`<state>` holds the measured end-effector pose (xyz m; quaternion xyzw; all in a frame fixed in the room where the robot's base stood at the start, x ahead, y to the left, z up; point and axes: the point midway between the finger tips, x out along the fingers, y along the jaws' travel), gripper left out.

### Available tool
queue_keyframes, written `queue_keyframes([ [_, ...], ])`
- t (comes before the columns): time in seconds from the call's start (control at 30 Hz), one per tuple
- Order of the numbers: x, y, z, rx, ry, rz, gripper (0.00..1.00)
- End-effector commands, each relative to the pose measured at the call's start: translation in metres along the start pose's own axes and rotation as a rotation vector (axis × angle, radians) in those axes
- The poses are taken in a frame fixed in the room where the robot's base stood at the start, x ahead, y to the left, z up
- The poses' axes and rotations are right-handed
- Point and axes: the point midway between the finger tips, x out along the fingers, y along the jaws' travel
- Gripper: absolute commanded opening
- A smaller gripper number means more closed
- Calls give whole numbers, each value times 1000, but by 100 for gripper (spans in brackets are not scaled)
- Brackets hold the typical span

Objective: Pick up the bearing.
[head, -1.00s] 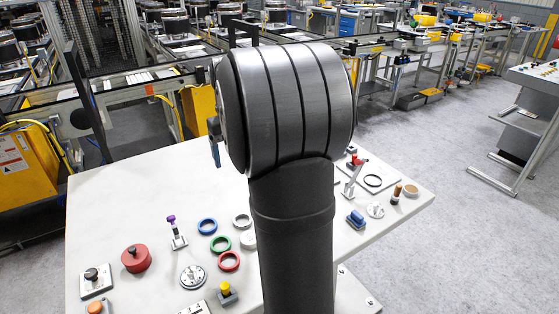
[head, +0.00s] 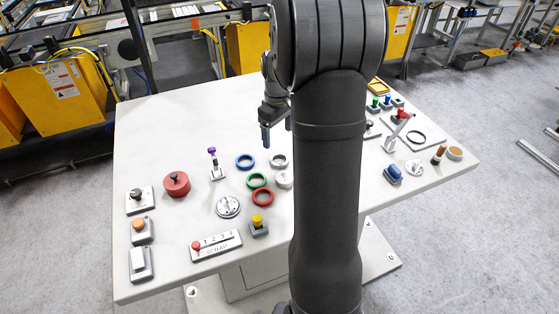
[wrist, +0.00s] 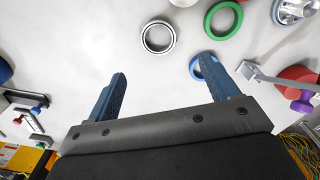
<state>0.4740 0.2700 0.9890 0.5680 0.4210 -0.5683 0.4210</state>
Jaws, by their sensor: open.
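The bearing (head: 278,161) is a small silver-grey ring lying flat on the white table. In the wrist view the bearing (wrist: 145,38) shows as a metal ring around a lighter centre, just beyond the fingertips. My gripper (head: 277,131) points down above the table near the bearing. In the wrist view my gripper (wrist: 166,70) has its two blue fingers wide apart with nothing between them. The bearing lies ahead of the gap, untouched.
A blue ring (head: 245,154), green ring (head: 257,173) and red ring (head: 263,189) lie left of the bearing. A white round piece (head: 284,181) sits close in front of it. In the wrist view the right finger partly covers the blue ring (wrist: 194,68).

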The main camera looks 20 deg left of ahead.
Motion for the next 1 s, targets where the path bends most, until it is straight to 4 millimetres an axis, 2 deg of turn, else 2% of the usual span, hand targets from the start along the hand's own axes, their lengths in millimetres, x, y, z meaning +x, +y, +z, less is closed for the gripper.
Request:
queue_keyframes([
  [0.03, 12, 0, 0, 0, -3, -3, 80],
  [0.13, 28, 0, 0, 1, -2, -2, 80],
  [0.43, 52, 0, 1, 2, -1, -1, 80],
  [0.7, 90, 2, 4, 2, -2, -1, 80],
  [1.0, 96, 2, 4, 2, 0, 1, 80],
])
